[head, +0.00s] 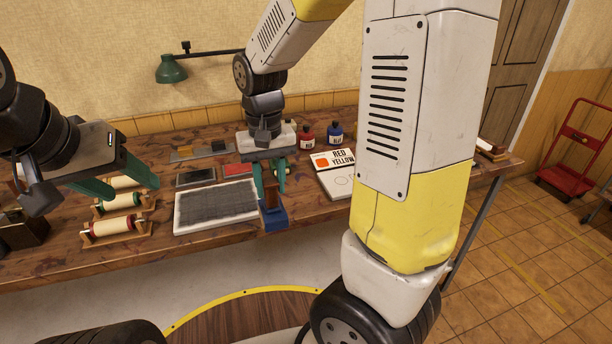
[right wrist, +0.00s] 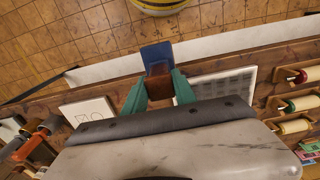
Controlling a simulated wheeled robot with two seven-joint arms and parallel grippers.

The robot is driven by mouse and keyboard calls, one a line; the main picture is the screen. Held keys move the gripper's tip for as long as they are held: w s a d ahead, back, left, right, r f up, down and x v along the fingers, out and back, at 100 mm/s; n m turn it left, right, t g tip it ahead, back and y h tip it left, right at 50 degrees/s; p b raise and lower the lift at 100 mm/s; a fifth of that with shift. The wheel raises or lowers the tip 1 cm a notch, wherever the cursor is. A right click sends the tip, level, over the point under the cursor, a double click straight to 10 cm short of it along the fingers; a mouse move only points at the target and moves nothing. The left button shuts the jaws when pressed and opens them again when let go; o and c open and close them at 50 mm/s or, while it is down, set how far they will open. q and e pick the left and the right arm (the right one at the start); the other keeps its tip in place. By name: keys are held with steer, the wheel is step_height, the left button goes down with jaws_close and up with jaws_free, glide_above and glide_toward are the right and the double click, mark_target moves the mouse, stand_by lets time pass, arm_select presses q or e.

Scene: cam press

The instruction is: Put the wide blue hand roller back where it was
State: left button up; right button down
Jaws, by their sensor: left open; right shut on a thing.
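The wide blue hand roller (head: 274,220) shows as a blue body under a brown handle. My right gripper (head: 269,188) is shut on the brown handle, and the blue part hangs below the fingers, near the front edge of the table. In the right wrist view the roller's blue part (right wrist: 157,54) sticks out beyond the fingertips of my right gripper (right wrist: 158,86). My left gripper (head: 131,190) is open and empty above the cream rollers at the left. My right arm hides part of the table's right side.
A white tray with a dark grid (head: 216,207) lies left of the held roller. Cream rollers on wooden cradles (head: 118,228) stand further left. A red-yellow card (head: 333,160) lies to the right. Small ink bottles (head: 335,133) stand behind. A rack with hand rollers (right wrist: 36,142) shows in the right wrist view.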

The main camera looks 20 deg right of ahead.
steer(key=w+d+f, duration=0.2)
steer(key=w+d, duration=0.2)
steer(key=w, duration=0.3)
steer(key=w+d+f, duration=0.3)
steer(key=w, duration=0.4)
steer(key=shift+d, duration=0.35)
steer(key=shift+f, duration=0.1)
steer(key=c, duration=1)
jaws_free()
step_height(320, 180, up, 12)
steer(key=s+r+t, duration=0.2)
steer(key=s, duration=0.6)
steer(key=s+a+r+t+y, duration=0.1)
steer(key=s+r+t, duration=0.1)
steer(key=s, duration=0.6)
steer(key=s+a+r+t+y, duration=0.1)
steer(key=s+r+t, duration=0.1)
steer(key=s, duration=0.6)
steer(key=shift+s+a, duration=0.15)
